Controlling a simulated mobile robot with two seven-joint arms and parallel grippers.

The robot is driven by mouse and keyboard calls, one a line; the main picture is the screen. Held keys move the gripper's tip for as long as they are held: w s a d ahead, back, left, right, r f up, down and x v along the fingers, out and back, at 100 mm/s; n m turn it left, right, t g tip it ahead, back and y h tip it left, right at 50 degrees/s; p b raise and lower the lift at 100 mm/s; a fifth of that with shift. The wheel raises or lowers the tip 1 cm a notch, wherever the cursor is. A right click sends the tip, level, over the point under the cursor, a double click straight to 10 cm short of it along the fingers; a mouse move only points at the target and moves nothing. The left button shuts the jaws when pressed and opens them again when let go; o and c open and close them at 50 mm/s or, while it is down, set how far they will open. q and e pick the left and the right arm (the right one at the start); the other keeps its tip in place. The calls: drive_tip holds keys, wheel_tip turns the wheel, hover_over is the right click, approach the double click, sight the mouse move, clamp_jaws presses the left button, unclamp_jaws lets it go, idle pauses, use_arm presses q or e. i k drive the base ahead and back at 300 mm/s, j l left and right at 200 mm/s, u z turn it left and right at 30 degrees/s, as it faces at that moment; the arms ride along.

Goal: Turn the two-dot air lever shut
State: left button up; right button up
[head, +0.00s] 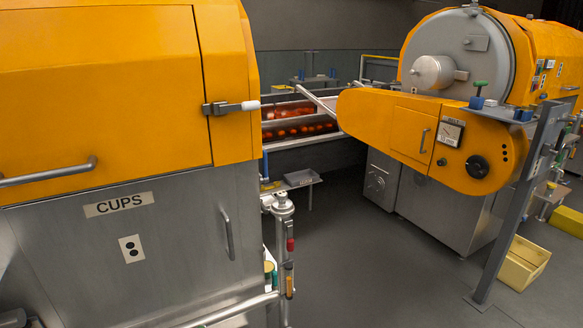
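A small white plate with two black dots (131,248) is on the grey lower front of the near left machine (140,235), under a sign reading CUPS (118,204). I cannot make out a lever beside the plate. An upright pipe (284,225) at this machine's right edge carries small red (290,245) and orange (288,280) parts; I cannot tell whether either is a lever. A green-topped blue fitting (478,96) is on a bracket at the far right machine; its dot marking is not readable. Neither of my grippers shows.
The orange machine (430,130) with a round drum end stands across the aisle. A chute of red-orange fruit (300,130) runs between the machines. A grey post (512,210) and yellow bin (523,264) stand at right. The grey floor (380,275) between is clear.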

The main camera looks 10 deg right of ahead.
sight(265, 159)
drive_tip(key=l, duration=0.7)
drive_tip(key=u, duration=0.8)
drive_tip(key=l+u, duration=0.35)
drive_tip(key=i+l+u, duration=0.1)
drive_tip(key=u, duration=0.25)
drive_tip(key=l+u, duration=0.6)
drive_tip(key=l, duration=0.15)
drive_tip(key=k+l+u, duration=0.25)
drive_tip(key=l, duration=0.15)
drive_tip(key=k+l+u, duration=0.1)
drive_tip(key=l, duration=0.35)
drive_tip(key=k+l+u, duration=0.1)
drive_tip(key=l, duration=0.35)
